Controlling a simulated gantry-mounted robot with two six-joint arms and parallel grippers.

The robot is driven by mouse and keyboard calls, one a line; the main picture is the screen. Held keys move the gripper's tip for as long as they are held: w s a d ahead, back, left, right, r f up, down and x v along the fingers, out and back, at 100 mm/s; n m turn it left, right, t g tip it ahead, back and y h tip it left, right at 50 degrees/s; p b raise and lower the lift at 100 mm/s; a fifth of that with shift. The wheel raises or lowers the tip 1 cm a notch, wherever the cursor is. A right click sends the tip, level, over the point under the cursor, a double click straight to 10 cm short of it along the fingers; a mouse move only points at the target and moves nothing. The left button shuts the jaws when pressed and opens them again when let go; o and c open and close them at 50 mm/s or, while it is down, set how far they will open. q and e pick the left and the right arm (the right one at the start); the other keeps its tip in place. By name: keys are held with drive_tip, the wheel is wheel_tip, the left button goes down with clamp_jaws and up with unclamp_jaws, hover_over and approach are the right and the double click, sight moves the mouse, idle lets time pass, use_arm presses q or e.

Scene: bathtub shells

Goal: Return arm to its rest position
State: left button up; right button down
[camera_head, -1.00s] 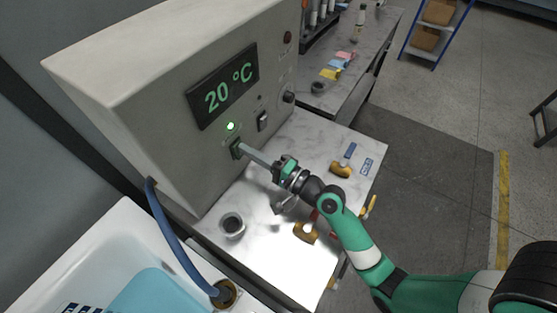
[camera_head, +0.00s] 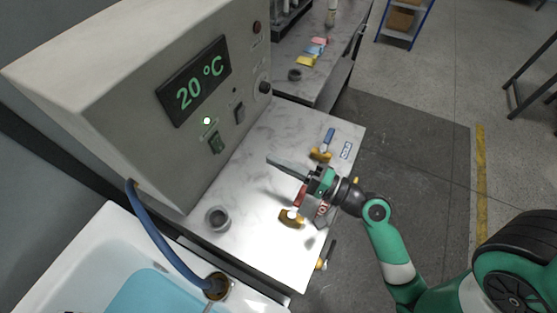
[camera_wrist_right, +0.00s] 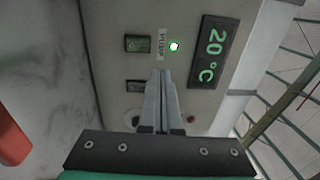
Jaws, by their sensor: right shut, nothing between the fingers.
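My right gripper (camera_head: 270,160) is shut and empty, held above the marble worktop (camera_head: 262,140) and apart from the control box. In the right wrist view its two grey fingers (camera_wrist_right: 162,75) lie together, pointing at the box's front. The beige control box (camera_head: 120,110) has a display (camera_head: 195,88) reading 20 °C. A green light (camera_head: 207,121) is lit above a green switch (camera_head: 216,142). Another dark switch (camera_head: 239,112) sits to its right. My left gripper is not in view.
Valves with yellow bodies (camera_head: 292,218) and red or blue handles stand under and beside my right arm. A grey ring (camera_head: 217,219) lies on the worktop. A white tub (camera_head: 75,262) of blue water is at lower left, with a blue hose (camera_head: 155,245).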

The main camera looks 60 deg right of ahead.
idle(0.4)
drive_tip(key=w+a+r+n+t+y, duration=0.1)
drive_tip(key=w+a+r+n+y, duration=0.4)
drive_tip(key=r, duration=0.5)
drive_tip(key=w+a+r+n+t+y, duration=0.15)
drive_tip(key=a+r+n+y, duration=0.35)
drive_tip(key=r, duration=0.6)
drive_tip(key=a+r+n+t+y, duration=0.1)
drive_tip(key=a+r+n, duration=0.25)
drive_tip(key=r, duration=0.35)
drive_tip(key=a+r+n+t, duration=0.1)
drive_tip(key=a+r+n, duration=0.1)
drive_tip(key=r+n, duration=0.35)
drive_tip(key=s+d+r+t+h+p, duration=0.15)
drive_tip(key=d+r+t+h, duration=0.3)
drive_tip(key=r+h, duration=0.55)
wheel_tip(320, 180, up, 34)
drive_tip(key=p, duration=3.3)
drive_tip(key=shift+s+d+m+g, duration=0.2)
drive_tip(key=shift+s+m+g, duration=0.1)
drive_tip(key=shift+s, duration=0.05)
drive_tip(key=shift+f, duration=0.1)
